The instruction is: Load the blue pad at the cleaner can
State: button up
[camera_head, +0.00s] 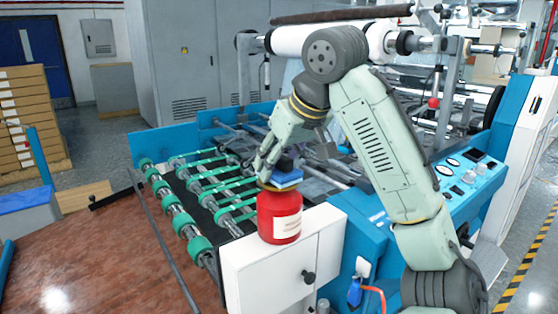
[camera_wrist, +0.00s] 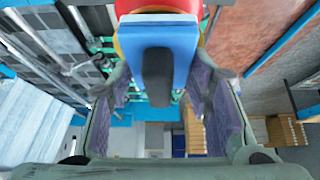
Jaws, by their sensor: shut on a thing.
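The blue pad (camera_head: 288,178) has a dark block-like handle on its back, and my gripper (camera_head: 275,163) is shut on it. In the wrist view the pad (camera_wrist: 184,50) lies between the fingers of my gripper (camera_wrist: 160,80), with the dark handle in front. The red cleaner can (camera_head: 279,220) stands upright with a pale label on the white cabinet. The pad is right at the can's yellowish top; whether it touches cannot be told. The can's red body (camera_wrist: 158,5) shows behind the pad at the top edge of the wrist view. The pad hides most of the can's top.
The white cabinet (camera_head: 255,275) has a dark knob on its front. Green-wheeled rollers (camera_head: 185,220) lie left of the can. A blue control panel (camera_head: 465,185) is at the right, beyond my arm. A blue spray bottle (camera_head: 354,292) hangs at the cabinet's right.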

notch_tip(320, 180, up, 5)
jog(key=p, duration=0.4)
jog(key=shift+p, duration=0.3)
jog(key=shift+r, duration=0.95)
